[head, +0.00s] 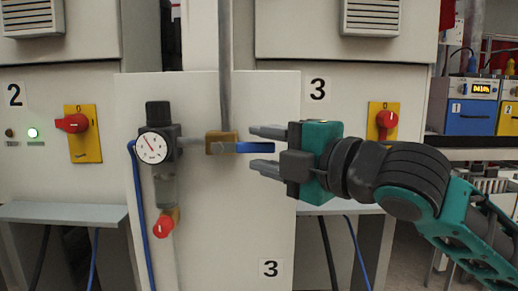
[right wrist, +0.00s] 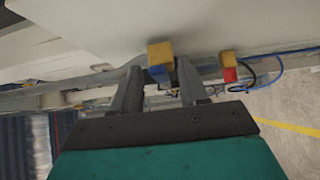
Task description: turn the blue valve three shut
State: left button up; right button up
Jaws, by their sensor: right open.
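The blue valve's lever (head: 255,148) points right, level, from a brass valve body (head: 221,143) on a vertical grey pipe, on the panel marked 3. My right gripper (head: 265,150) is open, its fingers pointing left, one above and one below the lever's free end in the head view. In the right wrist view, the brass body (right wrist: 160,52) and the blue lever (right wrist: 160,74) show between the two open fingers (right wrist: 160,88). I cannot tell whether a finger touches the lever. My left gripper is not in view.
A pressure gauge (head: 153,146) on a regulator sits left of the valve, with a red-knobbed valve (head: 163,226) below it. Red rotary switches on yellow plates stand at the left (head: 75,123) and behind my right arm (head: 386,121). A shelf (head: 65,212) juts out at lower left.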

jog(key=shift+x, duration=0.85)
jog(key=shift+c, duration=0.2)
grip_shut()
